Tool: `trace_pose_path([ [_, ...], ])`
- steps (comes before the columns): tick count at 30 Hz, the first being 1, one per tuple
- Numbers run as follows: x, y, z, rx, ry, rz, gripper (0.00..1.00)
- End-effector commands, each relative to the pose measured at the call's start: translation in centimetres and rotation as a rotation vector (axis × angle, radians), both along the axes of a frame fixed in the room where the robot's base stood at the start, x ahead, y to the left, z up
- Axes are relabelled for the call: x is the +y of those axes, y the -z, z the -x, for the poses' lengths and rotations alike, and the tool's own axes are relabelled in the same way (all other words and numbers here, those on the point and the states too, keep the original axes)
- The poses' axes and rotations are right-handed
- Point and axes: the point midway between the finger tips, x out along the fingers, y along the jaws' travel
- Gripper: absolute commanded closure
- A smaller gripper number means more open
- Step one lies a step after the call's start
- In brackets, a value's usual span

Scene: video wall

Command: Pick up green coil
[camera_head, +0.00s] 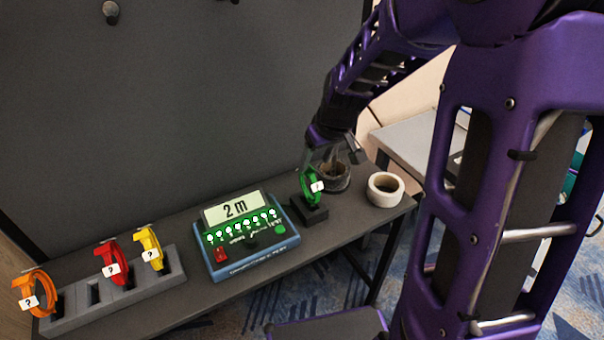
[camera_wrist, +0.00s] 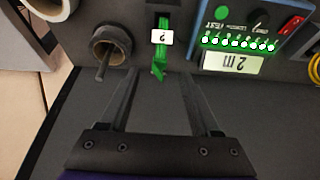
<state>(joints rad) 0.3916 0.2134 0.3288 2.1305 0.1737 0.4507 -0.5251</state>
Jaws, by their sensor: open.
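The green coil (camera_head: 311,185) with a white "?" tag stands upright in a small black holder (camera_head: 309,213) on the dark bench, right of the cable tester. It also shows in the wrist view (camera_wrist: 160,50), beyond and roughly between my fingertips. My gripper (camera_head: 330,155) is open and empty, close above and behind the coil in the head view. In the wrist view my two fingers (camera_wrist: 165,80) are spread wide, and the coil's lower tip shows near the line between their ends. I cannot tell whether a finger touches it.
A blue-green tester (camera_head: 248,234) reads "2 m". Orange (camera_head: 37,290), red (camera_head: 112,262) and yellow (camera_head: 150,248) coils stand in a grey rack (camera_head: 118,293) at left. A dark wall backs the bench.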

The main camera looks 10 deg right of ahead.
Motion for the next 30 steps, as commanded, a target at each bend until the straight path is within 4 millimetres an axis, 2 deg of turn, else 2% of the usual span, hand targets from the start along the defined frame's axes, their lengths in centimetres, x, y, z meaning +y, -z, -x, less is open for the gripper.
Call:
trace_pose_path([
  [1, 0.2, 1.4, -0.4, 0.004, -0.002, -0.001, 0.36],
  [4, 0.4, 3.1, -1.1, 0.002, -0.001, -0.001, 0.36],
  [14, 0.7, 5.6, -2.3, 0.0, 0.001, 0.0, 0.36],
  [21, 1.1, 8.9, -3.6, 0.001, 0.0, 0.0, 0.36],
  [24, 1.2, 9.5, -4.0, -0.001, 0.0, 0.001, 0.36],
  [30, 1.2, 9.6, -4.1, -0.002, 0.001, 0.001, 0.36],
])
